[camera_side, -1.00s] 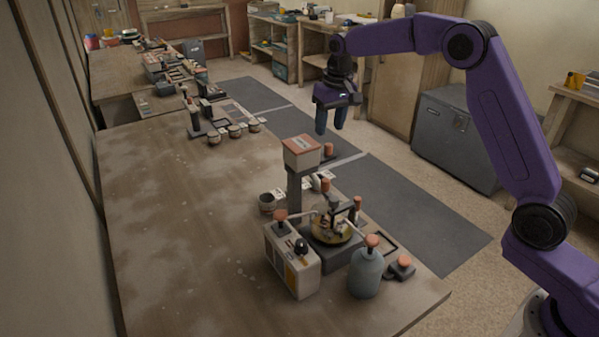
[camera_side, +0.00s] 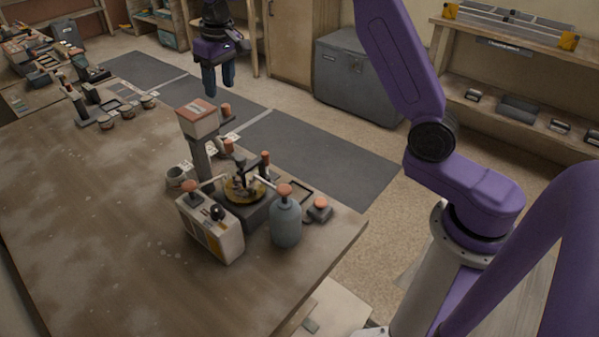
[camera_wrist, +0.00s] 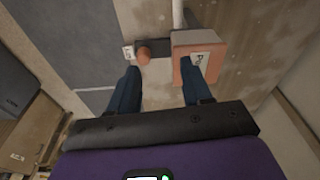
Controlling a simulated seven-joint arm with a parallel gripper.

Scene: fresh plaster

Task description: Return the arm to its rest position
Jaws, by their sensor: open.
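My gripper (camera_side: 219,88) hangs at the end of the purple arm in the side view, its two blue fingers pointing down. It is open, with nothing between the fingers. In the side view it appears above and behind the box-topped post (camera_side: 198,118) on the workbench (camera_side: 120,210). In the wrist view my gripper (camera_wrist: 160,68) shows spread fingers, and the right finger overlaps the orange-and-white labelled post top (camera_wrist: 182,42). The exact height above the bench cannot be told.
A bench device (camera_side: 242,215), a white box unit (camera_side: 212,228) and a grey-blue bottle (camera_side: 286,222) stand near the bench's front corner. Small cups (camera_side: 128,112) stand farther back. A dark floor mat (camera_side: 320,158) and a grey cabinet (camera_side: 352,75) lie beyond.

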